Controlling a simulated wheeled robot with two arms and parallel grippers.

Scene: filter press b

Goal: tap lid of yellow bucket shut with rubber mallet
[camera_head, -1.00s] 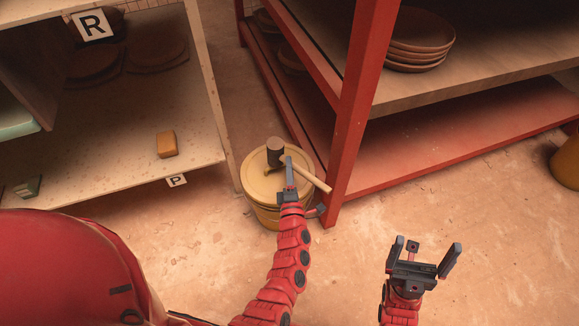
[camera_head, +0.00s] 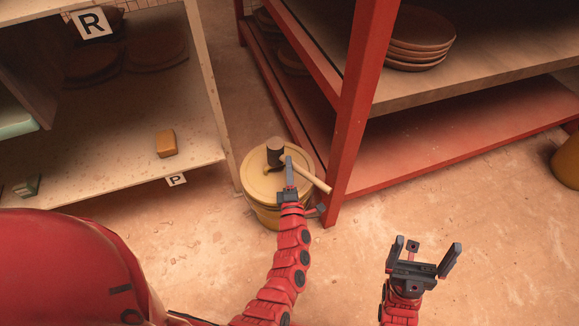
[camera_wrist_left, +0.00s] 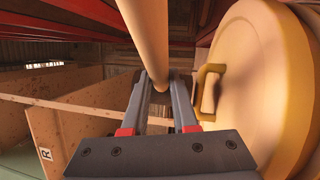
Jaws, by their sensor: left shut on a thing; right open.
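The yellow bucket (camera_head: 268,215) stands on the floor between the pale shelf and the red rack. Its round lid (camera_head: 256,184) lies on top; I cannot tell whether it is fully seated. The lid (camera_wrist_left: 252,80), with a raised handle (camera_wrist_left: 207,88), fills the right of the left wrist view. My left gripper (camera_head: 289,163) is shut on the wooden handle of the rubber mallet (camera_head: 309,175). The dark mallet head (camera_head: 275,152) is over the far part of the lid; whether it touches is unclear. My right gripper (camera_head: 428,250) is open and empty above the floor.
The red rack's post (camera_head: 352,120) stands close to the right of the bucket. The pale shelf (camera_head: 110,165) on the left holds a yellow-brown block (camera_head: 166,143). Stacked brown plates (camera_head: 420,40) sit on the rack. The floor at the lower right is clear.

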